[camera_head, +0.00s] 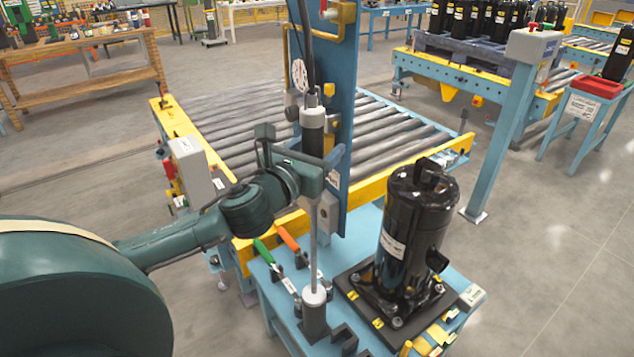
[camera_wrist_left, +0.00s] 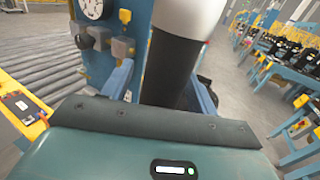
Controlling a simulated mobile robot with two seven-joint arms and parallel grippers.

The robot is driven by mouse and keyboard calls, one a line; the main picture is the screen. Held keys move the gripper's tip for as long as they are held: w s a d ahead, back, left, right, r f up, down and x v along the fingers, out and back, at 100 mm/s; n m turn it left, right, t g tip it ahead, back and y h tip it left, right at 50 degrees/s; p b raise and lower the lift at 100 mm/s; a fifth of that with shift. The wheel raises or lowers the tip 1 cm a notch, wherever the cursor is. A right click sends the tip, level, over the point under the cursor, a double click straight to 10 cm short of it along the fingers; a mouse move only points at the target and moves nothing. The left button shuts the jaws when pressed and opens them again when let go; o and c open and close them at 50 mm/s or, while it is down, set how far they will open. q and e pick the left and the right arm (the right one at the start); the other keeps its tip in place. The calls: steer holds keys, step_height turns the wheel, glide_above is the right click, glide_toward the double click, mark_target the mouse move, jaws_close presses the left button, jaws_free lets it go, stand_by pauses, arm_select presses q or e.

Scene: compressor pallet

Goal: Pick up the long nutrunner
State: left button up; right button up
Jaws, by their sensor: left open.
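The long nutrunner (camera_head: 313,240) stands upright in front of the blue post, with a pale collar over a dark body and a long thin shaft. Its lower end is at a dark holder (camera_head: 314,322) on the small blue table. My left gripper (camera_head: 305,150) is open at the dark body, just below the pale collar. In the left wrist view the nutrunner's dark body (camera_wrist_left: 170,75) stands between the two blue fingers (camera_wrist_left: 165,88); I cannot tell whether they touch it. My right gripper is not in view.
A black compressor (camera_head: 412,225) stands on a dark plate right of the nutrunner. Green- and orange-handled tools (camera_head: 287,238) lie left of the shaft. The blue post (camera_head: 340,100) and roller conveyor (camera_head: 240,130) are behind. A grey box (camera_head: 192,165) is at the conveyor's near edge.

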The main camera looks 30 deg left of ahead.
arm_select(q)
steer(key=shift+w, duration=0.3)
steer(key=shift+s, duration=0.1)
steer(key=shift+c, duration=0.5)
jaws_close()
stand_by(0.6)
steer(key=shift+r, duration=0.25)
